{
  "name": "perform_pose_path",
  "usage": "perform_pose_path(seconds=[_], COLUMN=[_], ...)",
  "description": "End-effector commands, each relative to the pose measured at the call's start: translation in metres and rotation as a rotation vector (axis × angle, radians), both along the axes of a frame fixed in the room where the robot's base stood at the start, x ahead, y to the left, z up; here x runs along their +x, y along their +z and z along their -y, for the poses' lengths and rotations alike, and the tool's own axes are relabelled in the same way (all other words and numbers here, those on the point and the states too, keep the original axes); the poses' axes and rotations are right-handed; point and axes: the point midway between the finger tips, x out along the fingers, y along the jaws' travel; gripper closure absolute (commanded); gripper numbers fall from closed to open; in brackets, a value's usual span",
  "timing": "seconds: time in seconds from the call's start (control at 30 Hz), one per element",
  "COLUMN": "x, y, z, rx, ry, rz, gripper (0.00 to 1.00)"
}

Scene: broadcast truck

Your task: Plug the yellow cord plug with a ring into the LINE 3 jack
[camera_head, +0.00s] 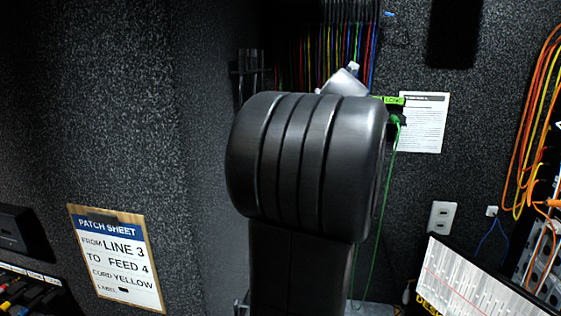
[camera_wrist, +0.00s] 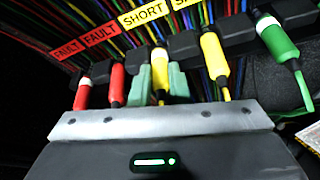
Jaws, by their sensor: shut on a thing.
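In the wrist view, my gripper (camera_wrist: 161,84) has its pale green fingers on both sides of a yellow plug (camera_wrist: 160,62) with a white ring, and is shut on it. A second yellow plug (camera_wrist: 215,62) hangs just to the right, under a partly cut-off label. In the head view my arm covers the gripper and the plug. No LINE 3 jack can be made out in either view.
Red plugs (camera_wrist: 116,86) hang close on the left under FAULT labels; a green plug (camera_wrist: 279,42) hangs at the right. A patch sheet (camera_head: 117,257) reads LINE 3 to FEED 4, cord yellow. A panel with plugs (camera_head: 28,295) is at lower left. Orange cables (camera_head: 530,120) hang at right.

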Motion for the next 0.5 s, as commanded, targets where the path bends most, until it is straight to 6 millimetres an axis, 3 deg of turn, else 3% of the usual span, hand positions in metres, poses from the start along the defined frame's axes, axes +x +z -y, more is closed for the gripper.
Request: perform_pose_path(seconds=[0.5], x=[0.000], y=[0.019], z=[0.000], rx=[0.000], ry=[0.000], rz=[0.000], gripper=[1.00])
